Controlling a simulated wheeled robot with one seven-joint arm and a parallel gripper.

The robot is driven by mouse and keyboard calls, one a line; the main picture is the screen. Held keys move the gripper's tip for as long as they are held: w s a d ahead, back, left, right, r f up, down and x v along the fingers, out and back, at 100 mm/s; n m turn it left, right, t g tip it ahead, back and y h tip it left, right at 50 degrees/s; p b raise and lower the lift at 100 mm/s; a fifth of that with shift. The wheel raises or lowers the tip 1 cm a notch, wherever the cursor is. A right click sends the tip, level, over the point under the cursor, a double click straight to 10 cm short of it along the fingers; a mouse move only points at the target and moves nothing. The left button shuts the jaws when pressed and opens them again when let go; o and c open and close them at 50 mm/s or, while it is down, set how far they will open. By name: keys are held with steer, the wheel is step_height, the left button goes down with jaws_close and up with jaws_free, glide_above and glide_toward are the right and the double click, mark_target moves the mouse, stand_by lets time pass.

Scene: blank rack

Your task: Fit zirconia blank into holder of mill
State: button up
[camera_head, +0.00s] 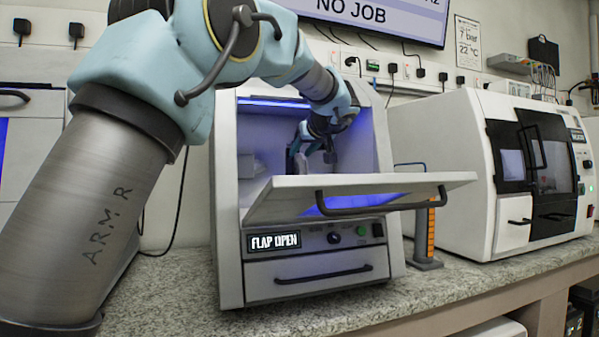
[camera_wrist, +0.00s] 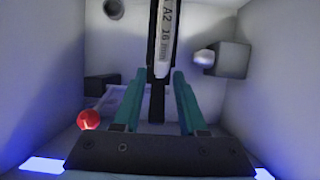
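The white mill (camera_head: 228,190) stands on the bench with its flap (camera_head: 290,193) lowered; its display reads "FLAP OPEN". My arm reaches through the opening, and my gripper (camera_head: 318,140) is inside the chamber. In the wrist view, my gripper (camera_wrist: 159,75) has two teal fingers spread apart. The white zirconia blank (camera_wrist: 166,45), marked "A2 16 mm", shows edge-on beyond and between the fingertips. It is set against a dark upright holder (camera_wrist: 157,105). Gaps show between the fingers and the holder's lower part. How fully the blank is seated cannot be told.
In the wrist view, a grey block with a pale rounded tip (camera_wrist: 232,60) is at right, and a red ball (camera_wrist: 89,119) at lower left. The chamber walls are close around. A second white machine (camera_head: 470,180) and an orange-marked stand (camera_head: 425,235) are to the right.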

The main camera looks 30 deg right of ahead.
jaws_close()
stand_by(1.1)
